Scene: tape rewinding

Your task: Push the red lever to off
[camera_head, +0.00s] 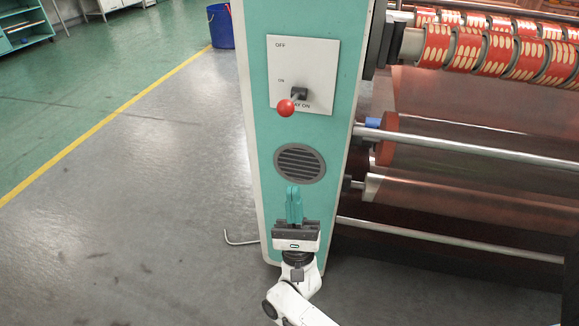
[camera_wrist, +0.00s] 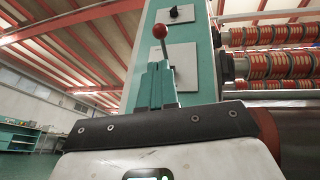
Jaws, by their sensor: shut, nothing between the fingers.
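The red lever (camera_head: 286,107) is a red ball knob on a short stem at a black pivot, on a white plate (camera_head: 318,65) marked OFF at the top, ON in the middle and a partly hidden label below. The knob sits low on the plate, below the ON mark. My gripper (camera_head: 294,190) is shut and empty, its teal fingers pointing up, below the lever and the round vent. In the wrist view the red knob (camera_wrist: 160,31) shows just above my fingertips, and the fingers hide part of the white plate.
The plate is on a teal machine column (camera_head: 300,135) with a round dark vent (camera_head: 300,163). Red-patterned tape rolls (camera_head: 470,48) and metal bars (camera_head: 450,149) lie to the right. A blue bin (camera_head: 221,26) stands behind left. The floor at left is open.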

